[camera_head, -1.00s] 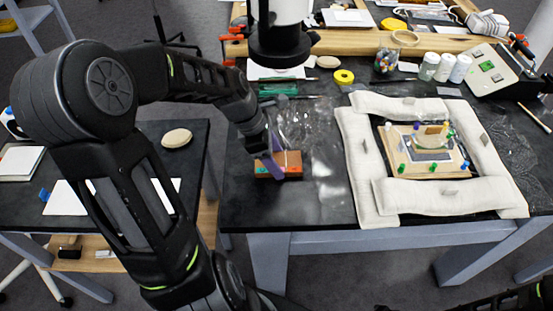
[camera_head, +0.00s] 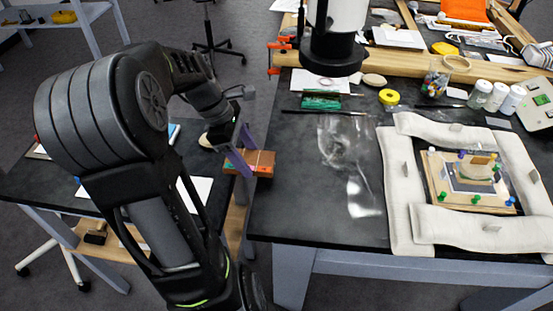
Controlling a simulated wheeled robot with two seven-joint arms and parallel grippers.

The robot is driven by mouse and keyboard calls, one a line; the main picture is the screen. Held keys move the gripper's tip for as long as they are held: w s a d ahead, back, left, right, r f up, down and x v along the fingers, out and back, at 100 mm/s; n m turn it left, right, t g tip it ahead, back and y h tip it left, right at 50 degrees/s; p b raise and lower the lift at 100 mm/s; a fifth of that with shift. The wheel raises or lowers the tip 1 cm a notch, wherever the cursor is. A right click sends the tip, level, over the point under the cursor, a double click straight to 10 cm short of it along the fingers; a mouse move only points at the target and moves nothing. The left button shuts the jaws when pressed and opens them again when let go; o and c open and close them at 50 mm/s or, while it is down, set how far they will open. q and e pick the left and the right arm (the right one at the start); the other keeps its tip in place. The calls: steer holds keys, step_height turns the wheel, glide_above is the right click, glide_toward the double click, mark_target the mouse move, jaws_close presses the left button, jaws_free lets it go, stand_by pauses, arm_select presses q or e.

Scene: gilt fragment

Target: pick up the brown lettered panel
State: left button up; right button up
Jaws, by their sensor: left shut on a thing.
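The brown panel (camera_head: 262,161) is a small brown block-like piece with a green mark and an orange mark on its near side. Any lettering is too small to read. My left gripper (camera_head: 241,160), with purple fingers, is shut on its left part. It holds the panel in the air, in the picture over the gap between the two dark tables. Part of the panel is hidden behind the fingers. My right gripper is not in view.
Crumpled clear film (camera_head: 345,145) lies on the right table. White padded bolsters (camera_head: 402,195) ring a wooden board (camera_head: 470,203) with coloured pegs. A yellow tape roll (camera_head: 389,96) and white bottles (camera_head: 497,96) stand behind. The left table holds a white sheet (camera_head: 195,190).

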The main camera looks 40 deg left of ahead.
arm_select(q)
steer(key=shift+s+a, duration=0.7)
steer(key=shift+a, duration=0.2)
steer(key=shift+d, duration=0.1)
